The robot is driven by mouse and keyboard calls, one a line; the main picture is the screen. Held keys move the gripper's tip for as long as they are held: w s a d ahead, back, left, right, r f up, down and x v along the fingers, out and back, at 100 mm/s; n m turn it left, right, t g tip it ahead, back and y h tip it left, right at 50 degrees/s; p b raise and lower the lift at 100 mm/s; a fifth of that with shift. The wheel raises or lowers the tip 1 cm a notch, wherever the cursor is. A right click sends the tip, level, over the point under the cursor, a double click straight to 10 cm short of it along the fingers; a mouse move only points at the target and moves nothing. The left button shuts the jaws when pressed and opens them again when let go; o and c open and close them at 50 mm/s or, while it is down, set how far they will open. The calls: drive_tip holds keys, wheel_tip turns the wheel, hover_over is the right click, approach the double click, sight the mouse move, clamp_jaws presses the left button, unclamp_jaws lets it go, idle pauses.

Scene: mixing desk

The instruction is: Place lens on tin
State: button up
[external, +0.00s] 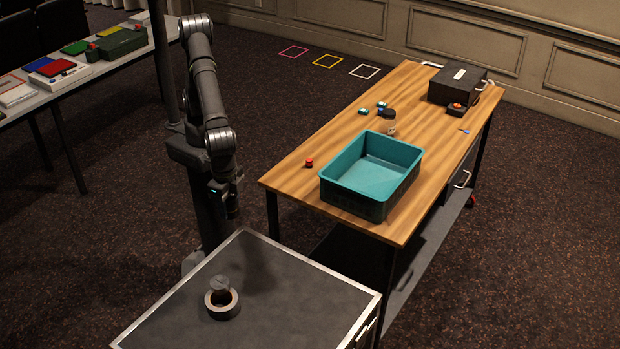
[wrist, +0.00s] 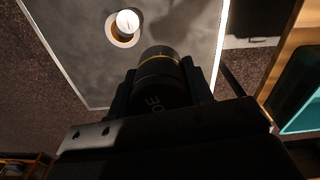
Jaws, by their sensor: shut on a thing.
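My gripper (wrist: 160,88) is shut on the lens (wrist: 160,70), a black cylinder with a thin yellow ring, held between the two fingers. In the external view my gripper (external: 228,203) hangs in the air behind the grey table, pointing down; the lens is too dark to make out clearly there. The tin (external: 219,284), small and round with a pale flat top, stands on the grey table inside or against a ring like a tape roll (external: 222,312). In the wrist view the tin (wrist: 127,20) is ahead and left of the lens, apart from it.
The grey table (external: 290,285) is otherwise clear, with a raised pale metal edge. A wooden desk (external: 445,185) to the right carries a teal bin (external: 400,195), a red button (external: 309,163), a black box (external: 455,83) and small items. A side table with coloured pads is far left.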

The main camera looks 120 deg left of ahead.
drive_tip(key=s+d+m, duration=0.4)
drive_tip(key=s+d, duration=0.8)
hover_over(219, 282)
wheel_tip(219, 282, down, 18)
drive_tip(key=shift+a+r, duration=0.1)
drive_tip(key=shift+f, duration=2)
drive_tip(key=shift+f, duration=0.15)
drive_tip(key=o, duration=1.2)
wheel_tip(219, 282, up, 12)
